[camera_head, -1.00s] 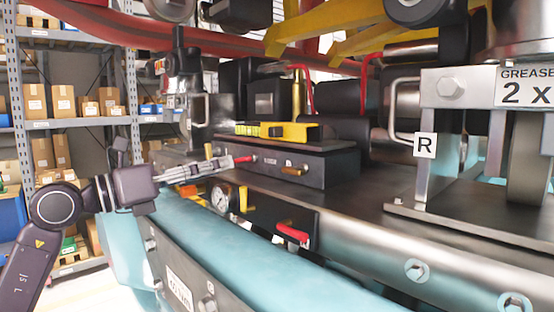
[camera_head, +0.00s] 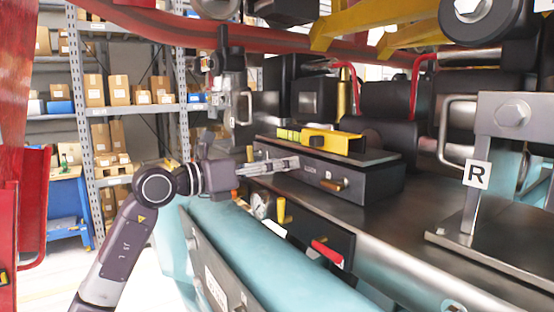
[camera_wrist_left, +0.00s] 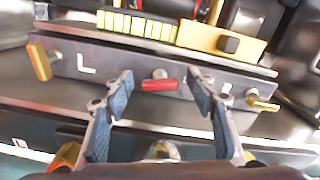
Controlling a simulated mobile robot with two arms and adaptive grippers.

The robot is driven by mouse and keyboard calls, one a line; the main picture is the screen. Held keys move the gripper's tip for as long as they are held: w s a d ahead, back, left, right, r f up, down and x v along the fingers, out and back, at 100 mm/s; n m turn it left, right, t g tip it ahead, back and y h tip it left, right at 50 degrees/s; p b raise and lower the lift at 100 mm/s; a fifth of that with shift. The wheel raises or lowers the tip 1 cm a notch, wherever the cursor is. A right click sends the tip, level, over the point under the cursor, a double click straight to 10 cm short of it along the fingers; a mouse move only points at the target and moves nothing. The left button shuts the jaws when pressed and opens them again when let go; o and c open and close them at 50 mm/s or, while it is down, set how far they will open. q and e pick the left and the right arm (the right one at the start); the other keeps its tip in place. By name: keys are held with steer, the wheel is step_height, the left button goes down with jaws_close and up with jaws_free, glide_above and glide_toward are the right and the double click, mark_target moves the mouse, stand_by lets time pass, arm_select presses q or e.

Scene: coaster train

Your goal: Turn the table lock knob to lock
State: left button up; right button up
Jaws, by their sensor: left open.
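A dark control box (camera_head: 365,182) on the machine bed has small knobs on its front face. In the left wrist view, a red knob (camera_wrist_left: 160,85) sits in the middle of that face, with yellow knobs at the left (camera_wrist_left: 40,62) and right (camera_wrist_left: 262,103). Which is the table lock knob I cannot read for sure. My left gripper (camera_head: 297,161) is at the box's front face; in the wrist view its open fingers (camera_wrist_left: 161,78) stand either side of the red knob, apart from it. In the head view the gripper hides the red knob. My right gripper is not in view.
Below the box are a gauge (camera_head: 260,206), a yellow lever (camera_head: 281,209) and a red handle (camera_head: 327,252). A yellow level (camera_head: 325,140) lies on top of the box. A pale blue cover (camera_head: 262,250) runs along the front. Shelves with cartons (camera_head: 118,88) stand behind.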

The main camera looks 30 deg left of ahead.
arm_select(q)
steer(key=shift+s+a, duration=0.1)
steer(key=shift+c, duration=0.6)
steer(key=c, duration=1)
steer(key=shift+f+m+b, duration=0.2)
steer(key=shift+m+b, duration=0.4)
steer(key=shift+b, duration=0.35)
steer(key=shift+c, duration=0.2)
steer(key=shift+r+m+b, duration=0.15)
steer(key=shift+m+b, duration=0.3)
steer(key=shift+m, duration=0.45)
steer(key=o, duration=1.1)
steer(key=shift+o, duration=0.3)
steer(key=shift+r, duration=0.1)
